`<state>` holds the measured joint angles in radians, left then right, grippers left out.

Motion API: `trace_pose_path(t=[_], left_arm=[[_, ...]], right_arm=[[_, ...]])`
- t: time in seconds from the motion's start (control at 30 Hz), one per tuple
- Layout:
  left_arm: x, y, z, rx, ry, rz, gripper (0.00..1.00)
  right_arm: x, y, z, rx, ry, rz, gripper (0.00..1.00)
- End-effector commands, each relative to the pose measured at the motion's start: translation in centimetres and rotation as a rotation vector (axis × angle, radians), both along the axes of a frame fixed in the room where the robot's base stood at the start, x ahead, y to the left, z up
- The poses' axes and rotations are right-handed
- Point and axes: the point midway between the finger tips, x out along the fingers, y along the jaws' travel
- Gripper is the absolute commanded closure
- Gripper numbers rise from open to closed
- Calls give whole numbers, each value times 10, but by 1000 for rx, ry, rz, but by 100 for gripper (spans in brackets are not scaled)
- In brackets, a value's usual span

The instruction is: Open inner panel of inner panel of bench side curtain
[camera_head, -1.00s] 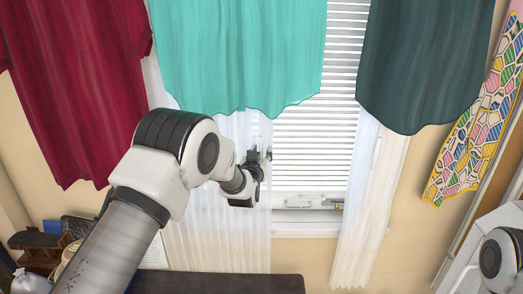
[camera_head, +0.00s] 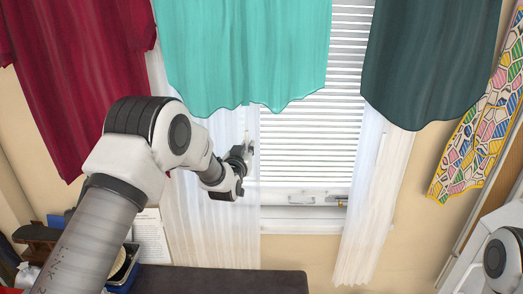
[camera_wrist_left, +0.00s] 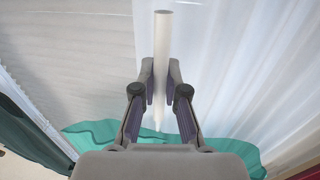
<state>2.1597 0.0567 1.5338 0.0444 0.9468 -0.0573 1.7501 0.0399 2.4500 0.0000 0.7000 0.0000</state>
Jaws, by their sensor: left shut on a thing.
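The left white sheer inner panel (camera_head: 215,225) hangs below the teal curtain (camera_head: 240,50), above the dark bench. My left gripper (camera_head: 248,152) is at this panel's right edge, beside the window. In the left wrist view my left gripper (camera_wrist_left: 160,85) is shut on a thin white rod (camera_wrist_left: 162,45), which runs between its fingers in front of the sheer cloth. The right white sheer panel (camera_head: 372,200) hangs below the dark green curtain (camera_head: 430,60). My right gripper is out of view.
A window with white blinds (camera_head: 305,150) and a sill (camera_head: 305,225) lies between the sheer panels. A dark bench top (camera_head: 220,282) is below. A red curtain (camera_head: 80,80) hangs at left, a patterned cloth (camera_head: 480,130) at right. Small items stand at lower left.

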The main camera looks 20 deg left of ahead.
Motion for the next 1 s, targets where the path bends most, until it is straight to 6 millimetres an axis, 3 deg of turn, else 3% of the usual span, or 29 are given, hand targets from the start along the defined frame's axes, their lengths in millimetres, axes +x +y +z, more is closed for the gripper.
trace_pose_path(t=[0.4, 0.6, 0.8, 1.0], left_arm=[[-37, 130, 0, -6, -1, 6, 100], [-51, 177, 0, -4, -1, 5, 100], [-58, 202, 0, -1, 0, 2, 100], [-61, 210, 0, 1, 0, 0, 100]], right_arm=[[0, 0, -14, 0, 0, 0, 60], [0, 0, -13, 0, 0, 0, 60], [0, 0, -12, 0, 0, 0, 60], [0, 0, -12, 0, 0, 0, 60]])
